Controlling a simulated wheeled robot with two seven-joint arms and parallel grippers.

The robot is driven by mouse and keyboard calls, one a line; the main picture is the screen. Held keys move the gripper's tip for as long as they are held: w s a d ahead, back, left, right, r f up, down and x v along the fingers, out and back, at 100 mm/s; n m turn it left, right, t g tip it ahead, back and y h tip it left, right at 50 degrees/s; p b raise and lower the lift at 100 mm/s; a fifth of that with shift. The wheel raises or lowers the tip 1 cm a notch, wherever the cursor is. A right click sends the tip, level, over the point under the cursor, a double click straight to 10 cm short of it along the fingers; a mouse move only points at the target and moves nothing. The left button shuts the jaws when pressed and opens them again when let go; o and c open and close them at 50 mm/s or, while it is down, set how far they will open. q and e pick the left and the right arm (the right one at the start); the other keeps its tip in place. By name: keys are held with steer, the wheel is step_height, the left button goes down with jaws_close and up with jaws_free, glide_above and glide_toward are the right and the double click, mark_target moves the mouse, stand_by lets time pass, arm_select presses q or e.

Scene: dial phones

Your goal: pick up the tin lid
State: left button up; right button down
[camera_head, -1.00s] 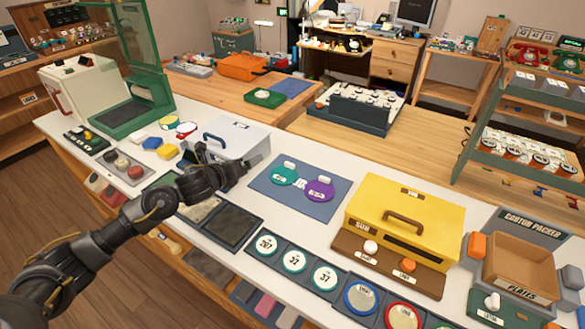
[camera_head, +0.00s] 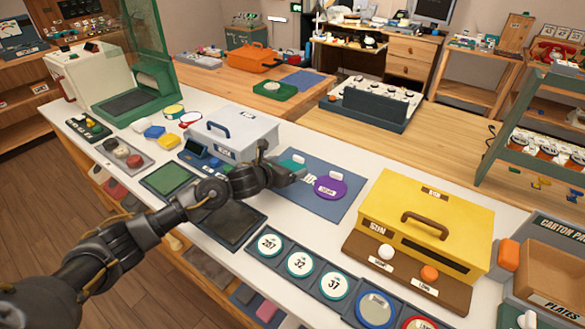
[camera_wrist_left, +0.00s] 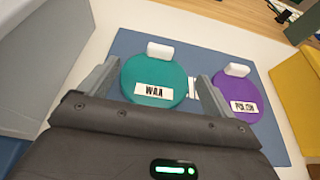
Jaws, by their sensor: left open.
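A round teal lid (camera_wrist_left: 150,72) with a white knob and a label that seems to read "WAX" lies on a blue mat (camera_wrist_left: 200,50). The lid also shows in the head view (camera_head: 293,160), partly hidden by my left gripper. A purple lid (camera_head: 330,188) with a white knob lies to its right on the same mat; it also shows in the wrist view (camera_wrist_left: 236,95). My left gripper (camera_head: 290,170) is open, with its fingers on either side of the teal lid in the wrist view. I cannot tell whether they touch it. My right gripper is out of view.
A white box with a blue handle (camera_head: 230,135) stands left of the mat. A yellow box (camera_head: 425,215) with a brown handle stands to its right. Dark trays with round numbered discs (camera_head: 300,264) line the counter's front. Bare white counter lies between mat and yellow box.

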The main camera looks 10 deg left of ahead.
mark_target(297, 161)
arm_select(q)
steer(key=shift+p+x, duration=0.55)
steer(key=shift+x, duration=2.1)
steer(key=shift+a+r, duration=0.1)
steer(key=shift+c, duration=0.4)
